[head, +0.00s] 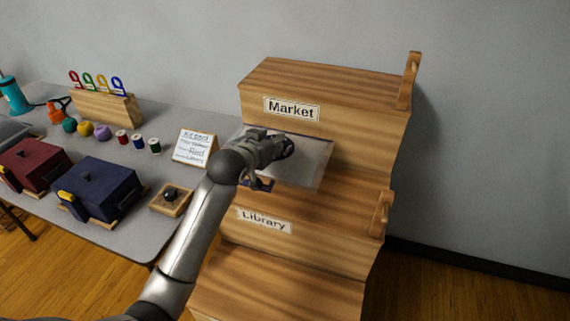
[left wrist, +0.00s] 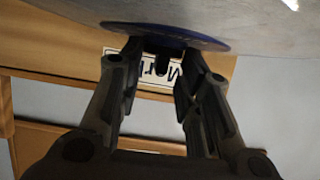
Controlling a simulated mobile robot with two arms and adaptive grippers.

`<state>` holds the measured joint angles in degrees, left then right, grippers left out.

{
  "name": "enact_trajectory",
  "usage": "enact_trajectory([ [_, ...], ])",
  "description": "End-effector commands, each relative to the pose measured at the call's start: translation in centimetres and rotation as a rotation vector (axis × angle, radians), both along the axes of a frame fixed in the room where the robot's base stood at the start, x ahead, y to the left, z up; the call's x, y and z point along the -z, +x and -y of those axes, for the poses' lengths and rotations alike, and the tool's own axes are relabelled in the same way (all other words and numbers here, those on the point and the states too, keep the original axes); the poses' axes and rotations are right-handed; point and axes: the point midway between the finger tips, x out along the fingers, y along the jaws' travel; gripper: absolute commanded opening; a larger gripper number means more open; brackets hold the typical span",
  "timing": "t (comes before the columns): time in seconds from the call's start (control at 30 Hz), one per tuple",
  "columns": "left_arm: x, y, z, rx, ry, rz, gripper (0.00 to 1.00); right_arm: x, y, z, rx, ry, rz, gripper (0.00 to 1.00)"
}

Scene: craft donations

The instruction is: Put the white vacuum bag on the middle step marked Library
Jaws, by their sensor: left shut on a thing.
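The white vacuum bag (head: 313,163) looks pale grey and flat in the head view, in front of the Market face and over the middle step. Its grey surface also fills the upper right of the left wrist view (left wrist: 275,35). My left gripper (head: 276,150) is shut on the bag at a dark knob under a blue disc (left wrist: 205,43). The middle step (head: 345,206) has a Library label (head: 264,220) on its front face. The gripper and bag hide part of this step. I cannot tell whether the bag touches it. My right gripper is not in view.
The top step (head: 330,76) carries a Market label (head: 291,109); a lower step (head: 285,285) is bare. Wooden posts stand at the right edge. The grey table (head: 150,160) at left holds a blue box (head: 98,188), a red box (head: 35,163), spools and a sign (head: 195,148).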

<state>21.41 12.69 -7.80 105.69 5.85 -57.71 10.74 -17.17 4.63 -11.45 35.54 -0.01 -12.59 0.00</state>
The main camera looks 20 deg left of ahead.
Motion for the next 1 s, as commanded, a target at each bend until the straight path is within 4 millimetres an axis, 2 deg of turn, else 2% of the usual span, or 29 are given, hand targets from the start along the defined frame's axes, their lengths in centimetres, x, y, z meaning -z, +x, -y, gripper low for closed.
enact_trajectory([
  [0.03,1.4,0.3,0.7,0.000,-0.001,-0.007,0.00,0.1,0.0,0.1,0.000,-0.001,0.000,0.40],
  [0.1,2.5,0.9,1.4,-0.003,-0.001,-0.005,0.00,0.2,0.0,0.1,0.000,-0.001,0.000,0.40],
  [0.37,4.5,1.7,2.9,-0.003,0.001,-0.002,0.00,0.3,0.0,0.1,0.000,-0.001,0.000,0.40],
  [0.47,5.6,2.1,3.6,-0.002,0.001,-0.004,0.00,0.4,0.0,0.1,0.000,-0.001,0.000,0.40],
  [0.6,7.7,2.0,3.4,-0.002,0.002,-0.004,0.00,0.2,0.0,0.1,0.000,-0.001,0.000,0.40],
  [0.97,8.3,2.0,3.4,-0.001,0.002,-0.001,0.00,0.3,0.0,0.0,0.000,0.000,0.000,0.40],
  [1.0,8.4,2.0,3.4,-0.002,0.002,-0.004,0.34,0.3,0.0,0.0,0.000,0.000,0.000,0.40],
])
